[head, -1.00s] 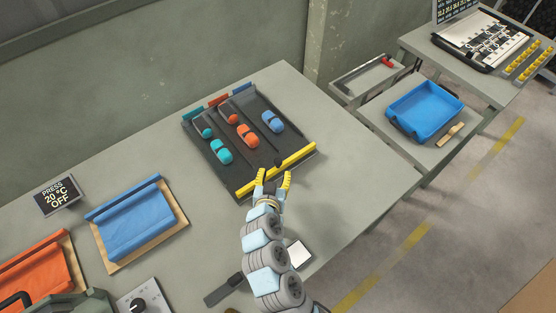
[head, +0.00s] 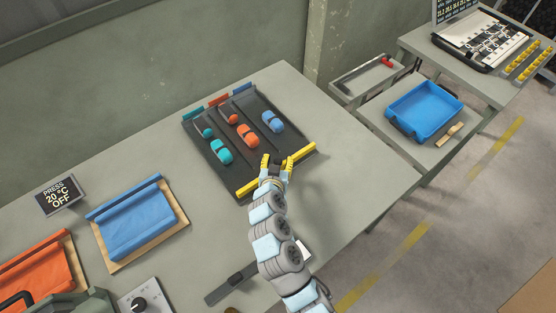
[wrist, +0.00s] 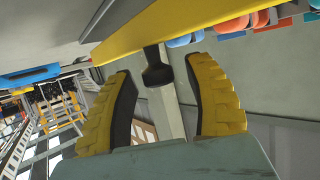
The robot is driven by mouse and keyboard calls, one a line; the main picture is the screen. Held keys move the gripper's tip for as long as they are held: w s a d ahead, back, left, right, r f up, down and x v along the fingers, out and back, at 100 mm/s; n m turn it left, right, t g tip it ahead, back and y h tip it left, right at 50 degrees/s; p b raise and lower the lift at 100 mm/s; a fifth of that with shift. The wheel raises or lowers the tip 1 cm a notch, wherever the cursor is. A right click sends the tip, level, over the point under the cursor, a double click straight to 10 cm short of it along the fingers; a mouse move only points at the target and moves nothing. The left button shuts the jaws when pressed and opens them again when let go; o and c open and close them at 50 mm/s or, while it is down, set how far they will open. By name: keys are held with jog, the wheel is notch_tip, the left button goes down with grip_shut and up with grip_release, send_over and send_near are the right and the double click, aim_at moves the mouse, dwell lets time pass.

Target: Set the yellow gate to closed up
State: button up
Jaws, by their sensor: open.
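The yellow gate (head: 247,187) is a long bar along the near edge of the dark lane board (head: 225,172) on the table. It also shows in the wrist view (wrist: 170,22), crossing the top of the picture. A dark knob (wrist: 157,72) on a short stem sticks out from the bar. My gripper (head: 277,163) is at the middle of the bar in the head view. In the wrist view my gripper (wrist: 165,90) is open, with its yellow ribbed fingers on either side of the knob and gaps to both. The fingers partly hide the bar in the head view.
Teal (head: 221,151), orange (head: 247,135) and blue (head: 272,121) toy cars stand in the board's lanes. A blue folded cloth (head: 135,220) lies left on a board. A blue tray (head: 425,110) stands on a side table at right. The table right of the lane board is clear.

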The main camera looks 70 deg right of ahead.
aim_at(254, 140)
grip_shut()
jog(key=w+d+b, duration=0.2)
jog(key=w, duration=0.2)
jog(key=w+d+b, duration=0.2)
jog(key=w+b, duration=0.1)
jog(key=w, duration=0.1)
jog(key=w+d+b, duration=0.2)
jog(key=w+b, duration=0.1)
jog(key=shift+w+d+f, duration=0.2)
jog(key=shift+w+d, duration=0.15)
jog(key=shift+w, duration=0.05)
jog(key=shift+w+d+r+b, duration=0.1)
jog(key=shift+w+d+b, duration=0.2)
jog(key=shift+w, duration=0.2)
jog(key=shift+w+d+r+b, duration=0.1)
jog(key=shift+w+d+b, duration=0.2)
jog(key=shift+w, duration=0.15)
grip_release()
jog(key=shift+a, duration=0.1)
jog(key=v, duration=1.2)
